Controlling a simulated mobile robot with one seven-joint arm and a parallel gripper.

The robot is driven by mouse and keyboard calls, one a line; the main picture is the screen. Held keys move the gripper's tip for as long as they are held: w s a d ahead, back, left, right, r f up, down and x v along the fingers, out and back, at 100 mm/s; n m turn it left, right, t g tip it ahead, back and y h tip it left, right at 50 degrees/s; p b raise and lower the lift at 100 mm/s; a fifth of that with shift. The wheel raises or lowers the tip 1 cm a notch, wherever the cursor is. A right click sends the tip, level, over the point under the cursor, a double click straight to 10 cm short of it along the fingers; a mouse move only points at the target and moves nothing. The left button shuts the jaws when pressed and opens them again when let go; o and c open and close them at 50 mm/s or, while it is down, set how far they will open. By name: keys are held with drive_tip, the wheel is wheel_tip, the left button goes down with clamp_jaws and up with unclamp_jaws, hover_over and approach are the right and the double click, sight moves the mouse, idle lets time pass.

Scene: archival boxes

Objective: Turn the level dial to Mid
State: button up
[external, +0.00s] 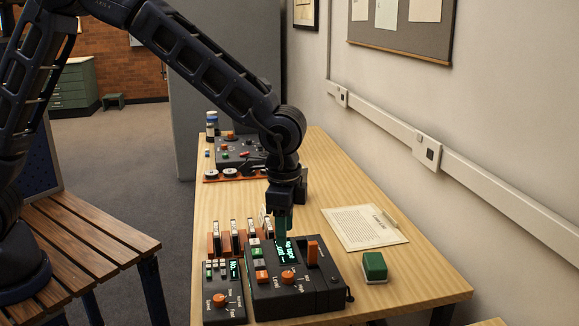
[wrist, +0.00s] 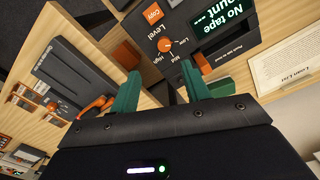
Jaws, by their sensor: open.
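The level dial (external: 288,276) is a round orange knob on the sloping front of a dark machine (external: 325,290) with a lit display. In the wrist view the orange dial (wrist: 166,45) sits beside the printed words Level, High and Mid. I cannot tell for certain which mark its pointer faces. My gripper (external: 283,232) points down above the back of the machine, near its display. In the wrist view my gripper's green fingers (wrist: 161,92) are spread apart with nothing between them. The dial lies beyond the fingertips, apart from them.
A smaller control box (external: 222,312) with its own orange knob stands left of the machine. Several upright orange-and-black pieces (external: 235,240) stand behind it. A green block (external: 375,266) and a Loan List sheet (external: 362,228) lie right. Another device (external: 238,150) stands at the far end.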

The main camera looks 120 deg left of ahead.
sight(288, 274)
drive_tip(key=f, duration=0.8)
drive_tip(key=a+f, duration=0.1)
drive_tip(key=f, duration=0.2)
drive_tip(key=shift+f, duration=0.4)
drive_tip(key=c, duration=1)
